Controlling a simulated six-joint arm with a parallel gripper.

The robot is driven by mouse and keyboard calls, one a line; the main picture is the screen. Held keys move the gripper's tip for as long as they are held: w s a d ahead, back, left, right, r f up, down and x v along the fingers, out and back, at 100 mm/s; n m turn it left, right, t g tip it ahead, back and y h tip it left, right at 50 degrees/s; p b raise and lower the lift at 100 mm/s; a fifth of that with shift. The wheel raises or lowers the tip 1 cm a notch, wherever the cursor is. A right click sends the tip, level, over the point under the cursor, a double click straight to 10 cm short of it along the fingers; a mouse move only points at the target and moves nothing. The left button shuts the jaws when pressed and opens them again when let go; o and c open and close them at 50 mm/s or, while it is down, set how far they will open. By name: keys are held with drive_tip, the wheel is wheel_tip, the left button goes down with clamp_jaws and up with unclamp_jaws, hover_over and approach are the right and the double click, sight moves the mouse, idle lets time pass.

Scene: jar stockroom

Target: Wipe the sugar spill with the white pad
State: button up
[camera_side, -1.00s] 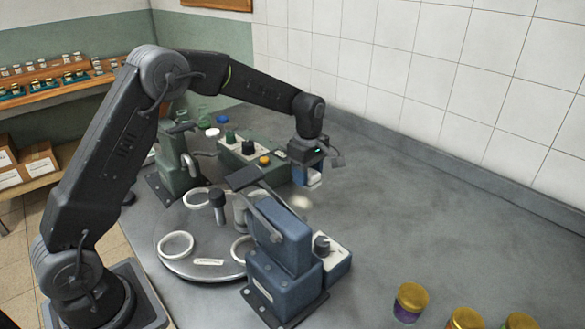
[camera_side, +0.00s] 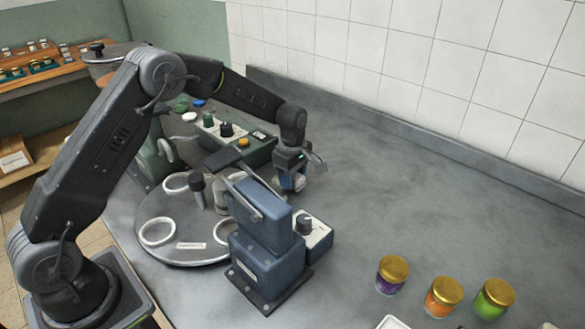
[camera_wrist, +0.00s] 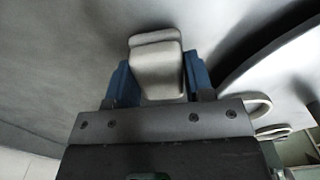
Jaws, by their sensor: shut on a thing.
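My gripper (camera_side: 291,184) is low over the grey bench, behind the blue machine. Its blue fingers are shut on the white pad (camera_wrist: 157,65), which looks pale grey in the wrist view and sticks out past the fingertips. In the side view the pad is mostly hidden by the fingers. I cannot tell whether it touches the bench. I cannot make out the sugar spill now; the gripper or the blue machine may hide it.
The blue machine (camera_side: 270,250) and a round turntable (camera_side: 178,252) with white rings stand in front of my gripper. A green control box (camera_side: 235,143) is behind it. Three gold-lidded jars (camera_side: 443,297) stand at front right. The bench on the right is clear.

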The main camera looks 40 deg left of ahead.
sight(272, 175)
drive_tip(key=shift+a+f, duration=0.25)
drive_tip(key=shift+f, duration=0.35)
drive_tip(key=shift+a, duration=3.75)
drive_tip(key=shift+c, duration=0.3)
drive_tip(key=d, duration=0.8)
drive_tip(key=shift+r, duration=4.15)
